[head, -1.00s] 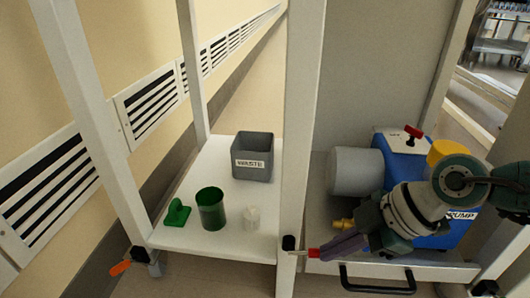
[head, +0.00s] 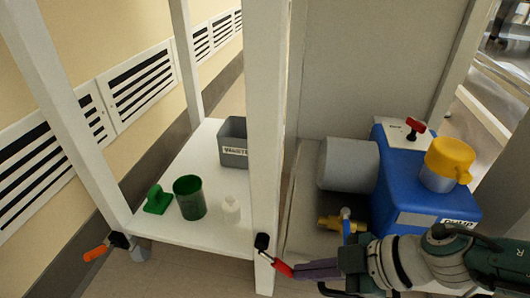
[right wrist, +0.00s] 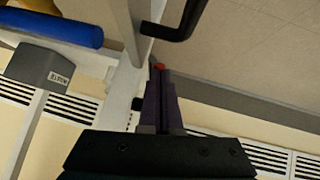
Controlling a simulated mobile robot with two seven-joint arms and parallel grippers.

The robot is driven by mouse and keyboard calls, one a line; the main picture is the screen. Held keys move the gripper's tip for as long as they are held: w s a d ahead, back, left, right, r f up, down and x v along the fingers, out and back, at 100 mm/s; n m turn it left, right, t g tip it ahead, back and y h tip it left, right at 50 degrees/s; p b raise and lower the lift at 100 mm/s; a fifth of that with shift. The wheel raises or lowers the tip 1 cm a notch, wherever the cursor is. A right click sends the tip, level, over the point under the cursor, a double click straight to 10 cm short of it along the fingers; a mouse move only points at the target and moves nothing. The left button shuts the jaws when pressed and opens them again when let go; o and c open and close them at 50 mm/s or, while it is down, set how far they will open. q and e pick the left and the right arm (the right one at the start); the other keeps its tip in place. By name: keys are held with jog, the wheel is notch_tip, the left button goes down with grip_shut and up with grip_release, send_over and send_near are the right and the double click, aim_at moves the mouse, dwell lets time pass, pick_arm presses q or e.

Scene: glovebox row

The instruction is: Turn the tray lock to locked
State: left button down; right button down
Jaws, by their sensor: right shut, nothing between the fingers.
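A red-ended lever (head: 283,268), which looks like the tray lock, is on a black pivot (head: 262,242) low on the white post. It slopes down to the right. My right gripper (head: 293,271) is shut and empty, its purple fingertips at the lever's red end; I cannot tell if they touch. In the right wrist view the red end (right wrist: 159,66) shows just beyond the closed fingertips (right wrist: 160,75). The tray's black handle (head: 332,291) is partly hidden by my right arm; it also shows in the right wrist view (right wrist: 180,28). My left gripper is out of view.
A blue pump (head: 400,190) with a yellow cap (head: 448,160) and a brass valve (head: 340,224) stands above my right arm. The left shelf (head: 185,230) holds a grey waste bin (head: 233,150), a green cup (head: 189,198) and small items. An orange lever (head: 95,253) sits on the left post.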

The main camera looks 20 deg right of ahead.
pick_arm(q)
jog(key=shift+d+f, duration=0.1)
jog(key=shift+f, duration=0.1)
pick_arm(e)
jog(key=shift+f, duration=0.4)
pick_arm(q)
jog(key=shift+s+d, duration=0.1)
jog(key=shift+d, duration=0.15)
pick_arm(e)
jog(key=shift+s+f, duration=0.1)
